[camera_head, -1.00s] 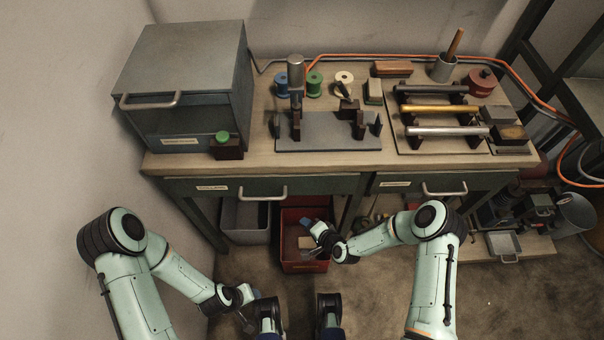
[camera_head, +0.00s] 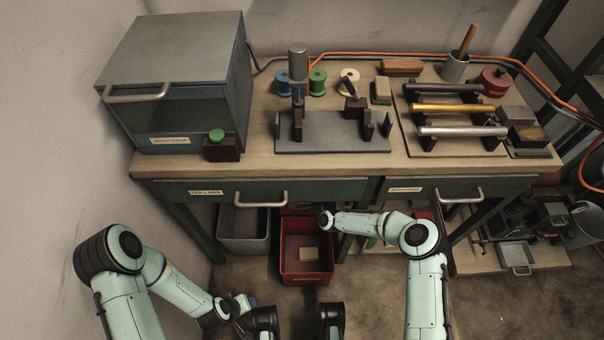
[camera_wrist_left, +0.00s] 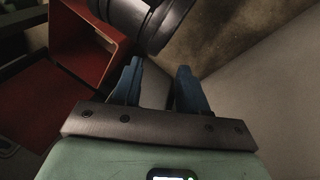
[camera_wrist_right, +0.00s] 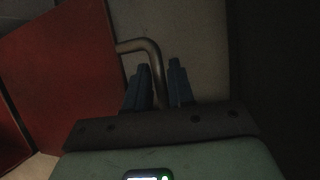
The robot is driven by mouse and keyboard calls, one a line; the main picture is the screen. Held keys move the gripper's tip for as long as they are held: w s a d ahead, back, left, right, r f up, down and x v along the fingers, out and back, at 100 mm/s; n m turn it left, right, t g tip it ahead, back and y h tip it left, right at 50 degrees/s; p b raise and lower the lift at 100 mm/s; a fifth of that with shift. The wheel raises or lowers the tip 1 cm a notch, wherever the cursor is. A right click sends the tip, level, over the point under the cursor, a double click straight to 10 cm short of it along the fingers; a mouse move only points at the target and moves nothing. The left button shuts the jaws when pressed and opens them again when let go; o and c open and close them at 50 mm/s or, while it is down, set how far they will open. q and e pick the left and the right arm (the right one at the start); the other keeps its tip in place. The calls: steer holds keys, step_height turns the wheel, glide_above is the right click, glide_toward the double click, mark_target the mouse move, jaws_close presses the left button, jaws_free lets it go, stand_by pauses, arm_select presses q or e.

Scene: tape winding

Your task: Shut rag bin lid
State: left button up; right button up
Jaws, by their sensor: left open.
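My right gripper (camera_wrist_right: 160,75) is hidden in the head view. In the right wrist view its fingers are close on a bent grey handle (camera_wrist_right: 137,46) on a grey panel, next to a red panel (camera_wrist_right: 65,75). My left gripper (camera_wrist_left: 158,75) is open and empty, low in front of the bench.
A grey bin (camera_head: 243,240) stands left of the red bin. The bench (camera_head: 345,165) overhangs both, with two drawers with handles. A large grey box (camera_head: 178,80), a jig, spools and rods stand on top. Equipment (camera_head: 515,245) sits on the lower right shelf.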

arm_select(q)
steer(key=shift+w+a+f, duration=0.2)
steer(key=shift+w+f, duration=0.1)
steer(key=shift+w, duration=0.1)
arm_select(e)
steer(key=shift+x, duration=0.8)
jaws_close()
arm_select(q)
steer(key=shift+f, duration=0.15)
arm_select(e)
steer(key=shift+s+a, duration=0.1)
steer(key=shift+s, duration=0.1)
